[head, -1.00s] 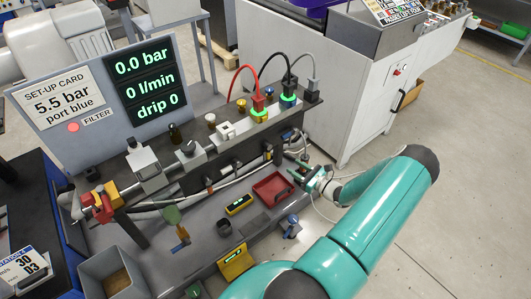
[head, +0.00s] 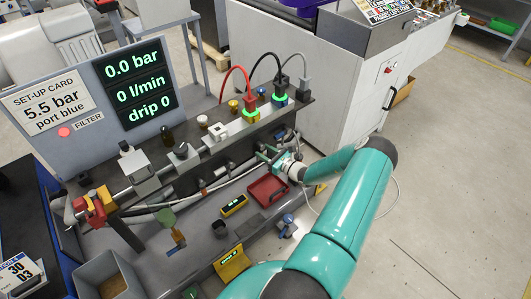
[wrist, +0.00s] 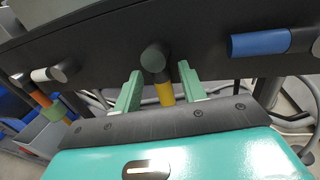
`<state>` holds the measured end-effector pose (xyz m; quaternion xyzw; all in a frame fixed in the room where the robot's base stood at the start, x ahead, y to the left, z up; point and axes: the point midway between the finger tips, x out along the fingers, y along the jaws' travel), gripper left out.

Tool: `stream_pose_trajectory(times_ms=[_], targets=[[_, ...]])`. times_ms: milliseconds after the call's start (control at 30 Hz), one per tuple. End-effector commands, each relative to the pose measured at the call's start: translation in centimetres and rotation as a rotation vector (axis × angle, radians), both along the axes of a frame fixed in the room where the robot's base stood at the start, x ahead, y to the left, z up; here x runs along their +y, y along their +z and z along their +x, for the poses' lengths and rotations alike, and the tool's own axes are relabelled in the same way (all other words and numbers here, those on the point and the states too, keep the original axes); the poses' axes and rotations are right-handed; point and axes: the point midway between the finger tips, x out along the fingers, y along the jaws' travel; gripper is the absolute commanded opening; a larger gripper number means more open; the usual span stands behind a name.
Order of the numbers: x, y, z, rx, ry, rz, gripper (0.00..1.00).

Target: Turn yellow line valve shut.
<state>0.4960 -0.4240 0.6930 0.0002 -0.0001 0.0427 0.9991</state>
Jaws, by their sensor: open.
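In the wrist view, a short yellow lever (wrist: 165,93) hangs nearly straight down from a dark round hub (wrist: 155,57) on a black rail. My gripper (wrist: 159,70) is open. Its two green fingers stand on either side of the yellow lever, with gaps visible on both sides. In the head view, my gripper (head: 270,154) is at the front face of the rail, behind the red tray. The yellow lever cannot be made out there.
In the wrist view, a blue lever (wrist: 258,43) lies sideways to the right, and an orange lever (wrist: 40,98) is at the left. In the head view, a red tray (head: 268,190) sits just below my gripper. The display (head: 135,83) reads 0.0 bar, 0 l/min, drip 0.

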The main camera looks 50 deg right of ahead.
Motion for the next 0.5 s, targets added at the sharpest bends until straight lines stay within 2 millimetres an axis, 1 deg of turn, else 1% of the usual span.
stream_pose_trajectory(times_ms=[133, 333, 367, 500], targets=[[-0.01, 0.0, -0.02, 0.0, 0.0, 0.0, 0.41], [-0.01, 0.0, -0.05, 0.0, 0.0, 0.0, 0.02], [-0.01, 0.0, -0.05, 0.0, 0.0, 0.0, 0.0], [-0.02, 0.0, -0.06, 0.0, 0.0, 0.0, 0.0]])
